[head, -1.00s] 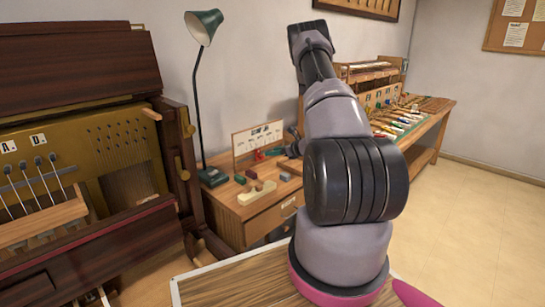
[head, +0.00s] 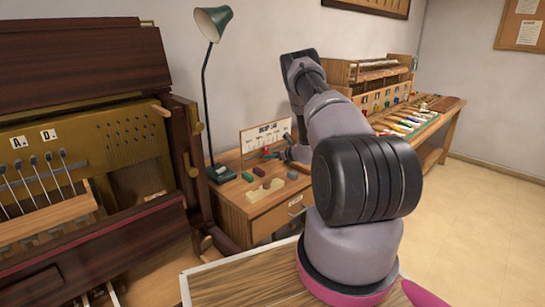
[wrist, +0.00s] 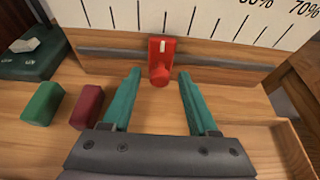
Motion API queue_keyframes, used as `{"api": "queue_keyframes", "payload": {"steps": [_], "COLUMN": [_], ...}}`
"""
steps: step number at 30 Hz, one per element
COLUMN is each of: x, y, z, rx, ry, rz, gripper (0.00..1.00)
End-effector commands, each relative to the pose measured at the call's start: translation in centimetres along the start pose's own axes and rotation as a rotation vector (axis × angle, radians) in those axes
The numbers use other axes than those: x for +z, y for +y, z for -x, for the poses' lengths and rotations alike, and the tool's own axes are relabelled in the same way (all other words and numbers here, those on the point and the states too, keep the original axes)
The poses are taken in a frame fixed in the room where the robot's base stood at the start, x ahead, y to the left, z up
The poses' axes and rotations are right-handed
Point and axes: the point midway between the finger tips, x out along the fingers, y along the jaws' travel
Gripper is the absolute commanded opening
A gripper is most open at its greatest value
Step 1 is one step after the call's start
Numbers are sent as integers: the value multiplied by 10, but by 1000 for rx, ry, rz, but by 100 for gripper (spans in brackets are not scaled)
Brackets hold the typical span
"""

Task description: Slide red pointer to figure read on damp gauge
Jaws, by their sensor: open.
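The red pointer (wrist: 161,62) is a small block with a white mark and a round knob. It sits on the grey rail (wrist: 115,53) under a white scale board (wrist: 210,18) with black tick marks. A 70% label shows at the board's right, with another label cut off beside it. In the head view the scale board (head: 265,137) stands at the back of the desk. My gripper (wrist: 159,80) is open, its two teal fingers apart on either side of the knob's near end, with nothing held. I cannot identify the damp gauge in either view.
A green block (wrist: 42,103) and a dark red block (wrist: 87,107) lie left of my fingers. The green lamp (head: 213,24) stands at the desk's left. A pale wooden block (head: 265,191) lies near the desk's front. An opened piano (head: 80,150) stands to the left.

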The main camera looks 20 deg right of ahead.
Motion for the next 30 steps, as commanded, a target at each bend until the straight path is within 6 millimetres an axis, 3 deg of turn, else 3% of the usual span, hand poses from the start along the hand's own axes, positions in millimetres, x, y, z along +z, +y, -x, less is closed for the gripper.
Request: {"api": "queue_keyframes", "payload": {"steps": [7, 12, 30], "x": [0, 0, 0], "y": [0, 0, 0], "z": [-1, 0, 0], "rx": [0, 0, -1], "ry": [0, 0, 0], "rz": [0, 0, 0], "gripper": [60, 0, 0]}}
